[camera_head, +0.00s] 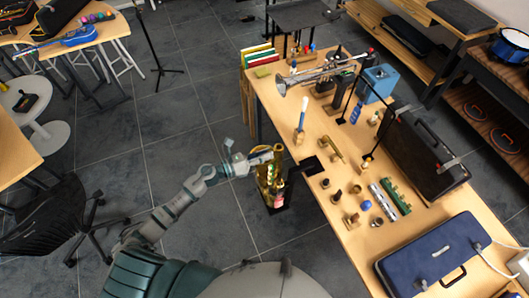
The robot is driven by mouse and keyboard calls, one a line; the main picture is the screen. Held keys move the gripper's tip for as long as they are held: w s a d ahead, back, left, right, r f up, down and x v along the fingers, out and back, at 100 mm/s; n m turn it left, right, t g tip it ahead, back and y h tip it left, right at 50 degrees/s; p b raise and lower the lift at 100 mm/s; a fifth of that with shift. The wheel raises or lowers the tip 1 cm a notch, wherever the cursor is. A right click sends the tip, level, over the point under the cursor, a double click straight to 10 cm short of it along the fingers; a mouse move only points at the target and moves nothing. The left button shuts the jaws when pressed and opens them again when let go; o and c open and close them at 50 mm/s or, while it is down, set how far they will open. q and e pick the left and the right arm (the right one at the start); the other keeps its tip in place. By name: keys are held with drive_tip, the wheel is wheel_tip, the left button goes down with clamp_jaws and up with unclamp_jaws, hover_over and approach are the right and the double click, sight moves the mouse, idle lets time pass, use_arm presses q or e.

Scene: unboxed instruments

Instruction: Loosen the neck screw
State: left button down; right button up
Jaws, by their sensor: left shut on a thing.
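A brass saxophone (268,181) stands upright in a dark stand beside the left edge of the workbench. My left arm reaches in from the lower left, and my left gripper (259,158) is at the top of the saxophone, shut on its neck end. The neck screw is too small and too covered by the gripper to make out. My right gripper is not in view.
The workbench (340,217) holds a trumpet (315,74), mouthpieces, small parts, a blue bottle and a dark open case (424,155). A blue case (433,255) lies at its near right end. A black chair (70,220) stands at left. Grey floor is free between.

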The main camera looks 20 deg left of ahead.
use_arm(q)
drive_tip(key=shift+w+a+r+n+p, duration=0.1)
drive_tip(key=shift+n+p, duration=2)
drive_tip(key=shift+n, duration=2.45)
drive_tip(key=shift+w+n+p, duration=0.1)
drive_tip(key=shift+n+p, duration=2)
drive_tip(key=shift+n, duration=2.45)
drive_tip(key=shift+s, duration=0.1)
drive_tip(key=c, duration=1)
unclamp_jaws()
drive_tip(key=shift+c, duration=0.2)
drive_tip(key=shift+f, duration=0.25)
